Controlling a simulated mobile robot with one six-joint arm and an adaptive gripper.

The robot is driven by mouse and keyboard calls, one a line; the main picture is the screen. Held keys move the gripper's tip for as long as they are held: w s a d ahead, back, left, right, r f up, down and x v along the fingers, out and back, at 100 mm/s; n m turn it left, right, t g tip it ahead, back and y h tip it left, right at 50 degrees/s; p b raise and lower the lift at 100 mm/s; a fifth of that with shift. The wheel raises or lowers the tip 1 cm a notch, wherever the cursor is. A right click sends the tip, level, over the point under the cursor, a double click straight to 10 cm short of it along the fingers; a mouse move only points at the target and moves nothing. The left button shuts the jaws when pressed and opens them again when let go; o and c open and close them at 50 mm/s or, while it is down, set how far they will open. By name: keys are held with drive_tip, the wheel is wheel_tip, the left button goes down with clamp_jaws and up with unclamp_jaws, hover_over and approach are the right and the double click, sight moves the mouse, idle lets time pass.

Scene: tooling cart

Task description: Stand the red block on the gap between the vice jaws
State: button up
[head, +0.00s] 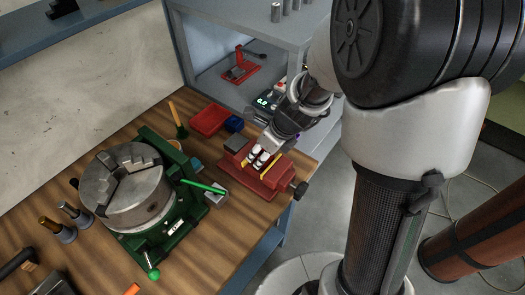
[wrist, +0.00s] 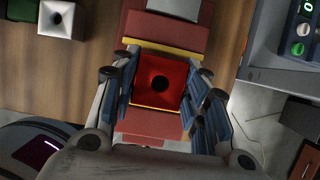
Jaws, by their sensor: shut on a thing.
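The red block (wrist: 160,66), with a dark round hole in its facing end, is between my gripper's blue-padded fingers in the wrist view (wrist: 162,88). My gripper is shut on it. The dark red vice (wrist: 165,27) lies beneath, and yellow strips on its jaws show just above and below the block. The block covers the gap between them; whether it touches the jaws I cannot tell. In the head view my gripper (head: 257,161) is over the vice (head: 279,181), between its yellow-edged jaws, and the block cannot be made out there.
A large round chuck on a green base (head: 125,190) stands left of the vice. A red tray (head: 209,119) and a dark blue block (head: 234,124) lie behind it. A grey shelf unit (head: 245,38) rises at the back. The bench edge is close on the right.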

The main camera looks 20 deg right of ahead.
drive_tip(key=shift+f+b, duration=0.3)
drive_tip(key=shift+f, duration=0.25)
idle(0.9)
drive_tip(key=o, duration=1.3)
drive_tip(key=shift+o, duration=0.6)
drive_tip(key=shift+o, duration=1.4)
drive_tip(key=shift+r, duration=0.1)
drive_tip(key=shift+r+p, duration=2.95)
drive_tip(key=shift+p, duration=0.35)
